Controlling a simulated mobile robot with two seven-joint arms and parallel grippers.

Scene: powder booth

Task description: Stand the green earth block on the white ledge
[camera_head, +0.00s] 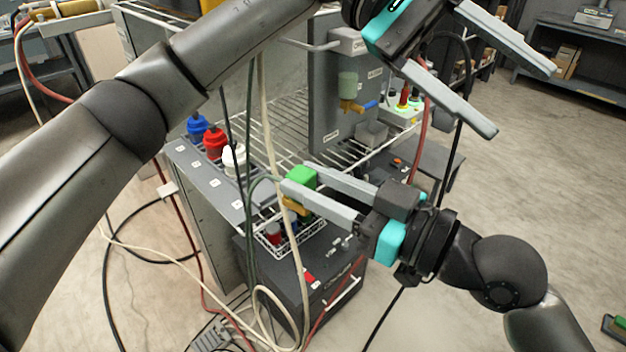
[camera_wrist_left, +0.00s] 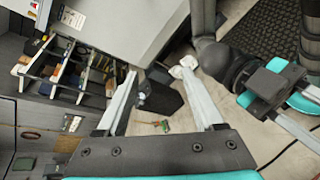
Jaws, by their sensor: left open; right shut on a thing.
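The green earth block (camera_head: 303,177) is held between the fingers of my right gripper (camera_head: 297,182), over a small wire basket at the front of the booth. Its lower part is partly hidden by a finger; a yellowish piece shows below it. My left gripper (camera_head: 522,99) is open and empty, high at the upper right, well away from the block. Its two open fingers also show in the left wrist view (camera_wrist_left: 156,72), with nothing between them. A pale ledge (camera_head: 402,118) with small red and green items stands at the booth's right side; I cannot tell if it is the white ledge.
A grey numbered shelf (camera_head: 212,184) holds blue, red and white bottles. A wire rack (camera_head: 283,125) lies behind. The wire basket (camera_head: 290,240) holds small containers above a black case (camera_head: 320,290). Hoses and cables hang in front of the booth. Floor at right is mostly clear.

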